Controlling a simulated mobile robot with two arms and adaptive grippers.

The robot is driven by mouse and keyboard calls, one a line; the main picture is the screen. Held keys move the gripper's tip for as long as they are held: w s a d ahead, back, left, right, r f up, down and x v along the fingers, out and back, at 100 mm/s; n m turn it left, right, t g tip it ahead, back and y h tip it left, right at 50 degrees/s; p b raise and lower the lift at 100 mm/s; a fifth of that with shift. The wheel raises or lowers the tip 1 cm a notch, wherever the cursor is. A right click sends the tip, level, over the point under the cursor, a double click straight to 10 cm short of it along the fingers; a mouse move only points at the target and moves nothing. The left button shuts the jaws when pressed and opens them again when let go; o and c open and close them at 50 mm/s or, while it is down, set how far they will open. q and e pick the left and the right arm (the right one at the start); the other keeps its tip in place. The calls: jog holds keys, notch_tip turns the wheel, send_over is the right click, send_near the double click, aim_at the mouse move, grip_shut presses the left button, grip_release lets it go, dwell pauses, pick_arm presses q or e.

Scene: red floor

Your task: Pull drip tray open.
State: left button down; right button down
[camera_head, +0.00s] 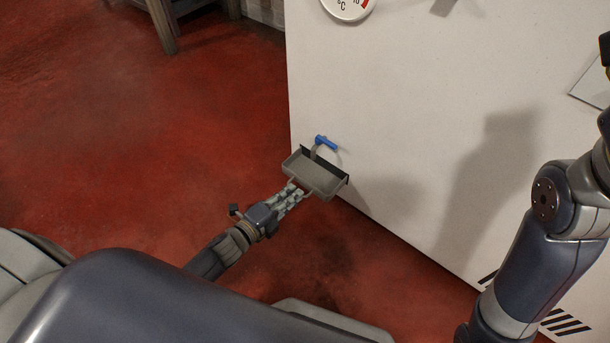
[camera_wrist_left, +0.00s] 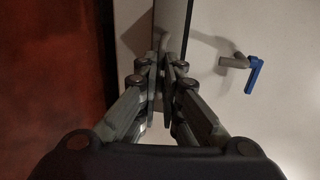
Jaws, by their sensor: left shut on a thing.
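The drip tray (camera_head: 322,180) is a shallow grey tray with a dark back edge, sticking out from the white cabinet wall below a small tap with a blue handle (camera_head: 326,142). My left gripper (camera_head: 297,190) reaches in from the lower left and is shut on the tray's front edge. In the left wrist view the fingers (camera_wrist_left: 161,70) close on the tray (camera_wrist_left: 136,30), seen edge-on, and the blue tap handle (camera_wrist_left: 254,74) is to the right. The finger contact is partly hidden. My right gripper is outside the view; only its arm shows at the right.
The white cabinet wall (camera_head: 430,90) fills the right side, with a round temperature dial (camera_head: 347,6) near the top and black stripes low down. A wooden stool or table leg (camera_head: 163,25) stands at the upper left. The red floor (camera_head: 150,130) is clear left of the tray.

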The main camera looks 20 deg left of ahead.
pick_arm(q)
jog(key=v, duration=0.3)
jog(key=shift+s+a+f+p, duration=0.15)
jog(key=shift+s+f+p, duration=0.15)
jog(key=shift+f, duration=0.05)
jog(key=c, duration=1.8)
grip_release()
jog(key=v, duration=1.2)
jog(key=shift+r, duration=0.1)
